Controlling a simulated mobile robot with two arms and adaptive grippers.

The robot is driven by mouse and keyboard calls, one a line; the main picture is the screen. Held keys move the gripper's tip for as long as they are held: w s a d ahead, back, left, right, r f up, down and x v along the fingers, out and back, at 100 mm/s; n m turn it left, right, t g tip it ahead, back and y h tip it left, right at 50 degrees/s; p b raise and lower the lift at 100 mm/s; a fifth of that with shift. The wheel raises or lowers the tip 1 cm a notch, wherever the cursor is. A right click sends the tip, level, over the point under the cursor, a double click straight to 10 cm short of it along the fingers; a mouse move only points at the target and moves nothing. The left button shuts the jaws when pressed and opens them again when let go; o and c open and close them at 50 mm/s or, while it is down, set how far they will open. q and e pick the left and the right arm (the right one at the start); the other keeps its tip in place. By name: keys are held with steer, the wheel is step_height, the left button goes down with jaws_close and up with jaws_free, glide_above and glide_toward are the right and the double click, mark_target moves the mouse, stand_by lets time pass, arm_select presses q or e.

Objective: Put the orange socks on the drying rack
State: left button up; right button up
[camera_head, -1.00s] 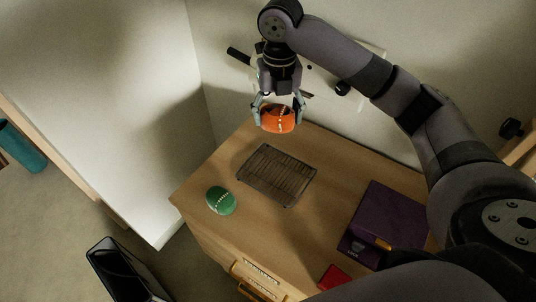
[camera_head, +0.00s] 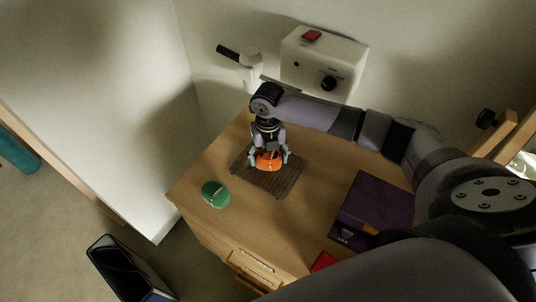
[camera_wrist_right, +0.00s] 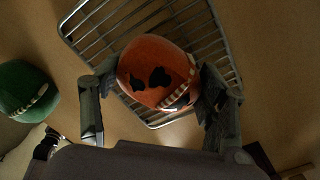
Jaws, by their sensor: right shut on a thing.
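The orange socks (camera_head: 268,161) are a rounded rolled bundle with a pale stitched line. My right gripper (camera_head: 269,158) is shut on them, one finger on each side. The drying rack (camera_head: 284,185) is a flat wire grid lying on the wooden dresser top. The socks are over the rack; I cannot tell for sure whether they touch it. In the right wrist view the socks (camera_wrist_right: 157,72) sit between the fingers of my right gripper (camera_wrist_right: 160,95), with the rack's bars (camera_wrist_right: 120,28) behind them. My left gripper is not in view.
A green sock bundle (camera_head: 216,194) lies on the dresser (camera_head: 240,225), left of the rack. A purple box (camera_head: 372,209) and a red item (camera_head: 323,262) lie to the right. A white wall unit (camera_head: 325,62) hangs behind. A black suitcase-like object (camera_head: 118,262) stands on the floor.

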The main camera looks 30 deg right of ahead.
mark_target(268, 153)
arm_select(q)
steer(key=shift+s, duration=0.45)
arm_select(e)
steer(key=shift+f, duration=0.2)
steer(key=shift+f, duration=0.15)
steer(key=o, duration=0.8)
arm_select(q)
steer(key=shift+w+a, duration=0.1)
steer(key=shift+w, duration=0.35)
arm_select(e)
steer(key=o, duration=0.3)
arm_select(q)
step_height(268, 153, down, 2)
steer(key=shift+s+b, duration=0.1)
steer(key=shift+b, duration=0.9)
arm_select(e)
step_height(268, 153, up, 12)
steer(key=shift+r, duration=0.2)
